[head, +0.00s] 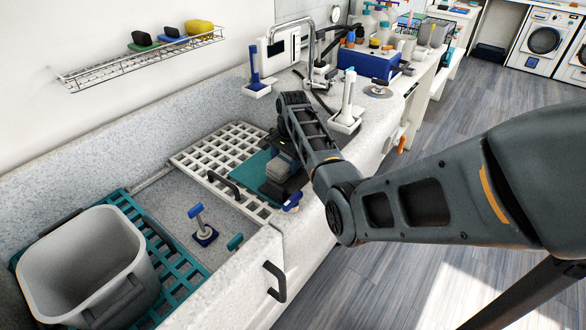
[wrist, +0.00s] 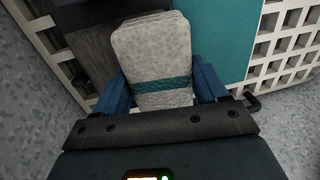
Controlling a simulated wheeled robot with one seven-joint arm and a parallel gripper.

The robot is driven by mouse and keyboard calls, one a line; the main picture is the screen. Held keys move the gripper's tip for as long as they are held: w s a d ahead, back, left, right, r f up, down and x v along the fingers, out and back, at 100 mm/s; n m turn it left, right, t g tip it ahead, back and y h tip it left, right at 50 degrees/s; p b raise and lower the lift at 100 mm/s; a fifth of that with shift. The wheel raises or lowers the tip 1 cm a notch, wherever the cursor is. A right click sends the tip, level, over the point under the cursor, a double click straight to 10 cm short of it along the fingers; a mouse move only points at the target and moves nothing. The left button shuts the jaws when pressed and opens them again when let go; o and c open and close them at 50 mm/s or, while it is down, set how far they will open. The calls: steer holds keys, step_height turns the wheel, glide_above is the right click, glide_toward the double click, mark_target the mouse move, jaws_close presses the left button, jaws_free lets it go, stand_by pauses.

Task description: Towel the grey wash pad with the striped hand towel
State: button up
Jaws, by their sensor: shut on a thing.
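My gripper (wrist: 164,84) is shut on the striped hand towel (wrist: 152,50), a pale grey folded cloth with a teal band, held between its blue fingers. In the head view the towel (head: 279,168) shows as a small grey block under my wrist, over the grated rack. A dark grey flat piece (wrist: 88,52), which looks like the wash pad, lies under and left of the towel in the wrist view. The towel and gripper cover part of it. I cannot tell whether the towel touches it.
A teal mat (head: 246,170) lies on the white grated rack (head: 206,150). A grey tub (head: 85,262) stands on a teal grate at lower left. A blue-handled plug (head: 204,236) stands in the basin. A wire shelf (head: 140,60) hangs on the wall.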

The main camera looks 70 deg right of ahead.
steer(key=shift+w+d+f+b, duration=0.15)
steer(key=shift+w+b, duration=0.3)
steer(key=shift+w, duration=0.6)
step_height(320, 180, up, 4)
steer(key=p, duration=0.3)
steer(key=shift+f, duration=0.15)
steer(key=shift+r+p, duration=0.3)
steer(key=shift+r, duration=2)
